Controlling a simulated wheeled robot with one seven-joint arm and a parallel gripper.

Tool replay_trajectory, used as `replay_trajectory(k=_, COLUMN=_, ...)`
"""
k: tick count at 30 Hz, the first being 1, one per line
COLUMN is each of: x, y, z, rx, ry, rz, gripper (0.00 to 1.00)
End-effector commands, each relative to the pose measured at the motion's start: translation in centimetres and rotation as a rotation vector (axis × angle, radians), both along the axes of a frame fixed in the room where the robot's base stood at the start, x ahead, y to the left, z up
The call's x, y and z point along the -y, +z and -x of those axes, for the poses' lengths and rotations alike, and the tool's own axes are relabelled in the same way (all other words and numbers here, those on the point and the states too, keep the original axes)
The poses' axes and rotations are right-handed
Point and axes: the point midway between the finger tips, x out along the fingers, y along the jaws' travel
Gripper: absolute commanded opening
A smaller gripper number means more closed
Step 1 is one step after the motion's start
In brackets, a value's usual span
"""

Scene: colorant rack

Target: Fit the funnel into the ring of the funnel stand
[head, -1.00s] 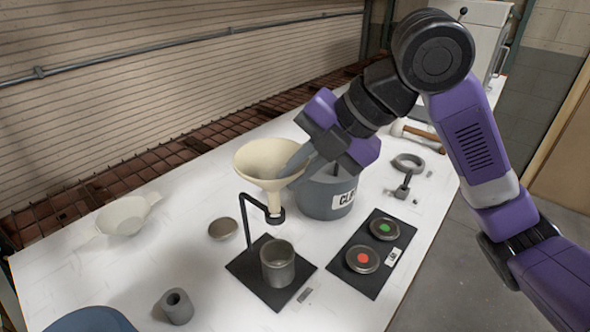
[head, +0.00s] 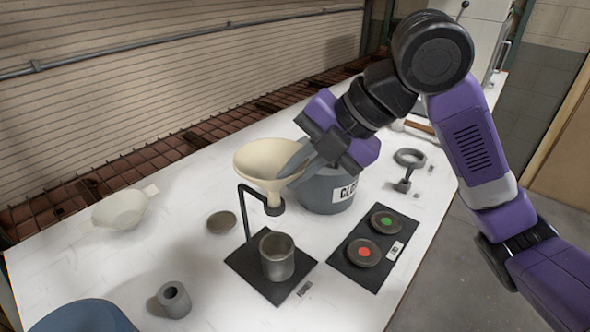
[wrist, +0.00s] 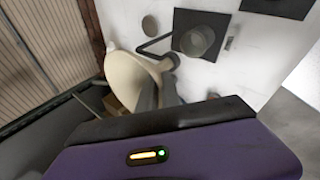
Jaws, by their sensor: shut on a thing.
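The cream funnel (head: 262,165) is upright in the head view, with its spout at the ring (head: 275,208) of the black funnel stand (head: 241,262). Whether the spout is inside the ring or just above it is hard to tell. My gripper (head: 291,166) is shut on the funnel's right rim. The funnel (wrist: 130,78) also shows in the wrist view, with the gripper's fingers (wrist: 158,97) against its edge. A grey metal cup (head: 277,262) stands on the stand's base below the ring.
A black mat (head: 373,238) with red- and green-marked discs lies to the right.

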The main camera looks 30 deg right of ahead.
Motion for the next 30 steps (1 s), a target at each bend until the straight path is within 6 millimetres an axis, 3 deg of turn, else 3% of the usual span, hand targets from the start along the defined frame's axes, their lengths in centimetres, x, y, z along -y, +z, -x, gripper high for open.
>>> replay_trajectory(k=30, x=0.0, y=-2.4, z=0.0, rx=0.0, ry=0.001, rz=-0.001, gripper=0.0)
